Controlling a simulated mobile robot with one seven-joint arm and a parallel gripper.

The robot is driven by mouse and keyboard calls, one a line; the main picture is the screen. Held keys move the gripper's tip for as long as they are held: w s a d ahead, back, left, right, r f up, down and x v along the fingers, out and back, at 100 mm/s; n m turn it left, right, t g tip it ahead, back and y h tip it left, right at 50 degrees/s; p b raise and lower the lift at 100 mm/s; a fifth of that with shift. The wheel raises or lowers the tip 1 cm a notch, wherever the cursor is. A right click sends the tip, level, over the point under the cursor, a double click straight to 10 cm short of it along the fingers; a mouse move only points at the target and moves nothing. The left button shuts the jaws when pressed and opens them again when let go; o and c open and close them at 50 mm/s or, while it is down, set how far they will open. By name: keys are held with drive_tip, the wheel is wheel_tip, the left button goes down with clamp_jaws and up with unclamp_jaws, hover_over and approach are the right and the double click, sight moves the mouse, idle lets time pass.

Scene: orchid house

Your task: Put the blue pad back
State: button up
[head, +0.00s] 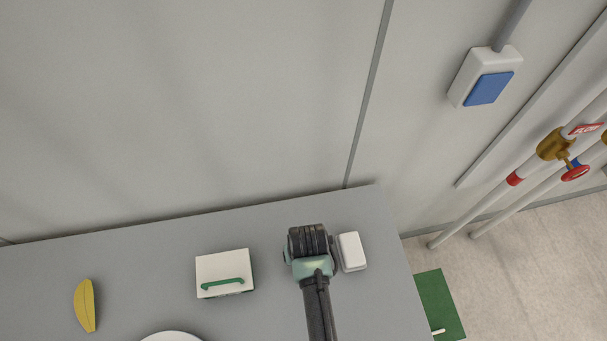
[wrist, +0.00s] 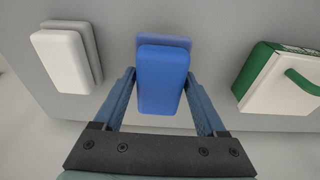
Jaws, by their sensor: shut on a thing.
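The blue pad (wrist: 162,82) is a rounded block between the two fingers of my gripper (wrist: 160,88) in the wrist view. My gripper is shut on it. A paler blue shape shows just behind its far end; I cannot tell whether it is a reflection or another piece. In the head view my gripper (head: 310,250) is over the right part of the grey table, and the pad is hidden under it. A white pad (head: 352,251) lies just right of my gripper; it also shows at the left in the wrist view (wrist: 62,62).
A white box with a green handle (head: 224,270) stands left of my gripper on the table (head: 140,265). A banana (head: 85,306) and a plate edge (head: 172,336) are farther left. A blue-faced wall box (head: 487,88) and pipes (head: 520,180) are right; a green object (head: 438,300) is beside the table.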

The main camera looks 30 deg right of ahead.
drive_tip(key=shift+f, duration=1.2)
drive_tip(key=shift+f, duration=0.2)
drive_tip(key=o, duration=1.2)
drive_tip(key=shift+o, duration=0.2)
drive_tip(key=shift+r, duration=0.15)
drive_tip(key=r, duration=0.4)
drive_tip(key=s+r, duration=0.1)
drive_tip(key=r, duration=0.7)
drive_tip(key=shift+s+a+p, duration=0.3)
drive_tip(key=shift+s, duration=0.05)
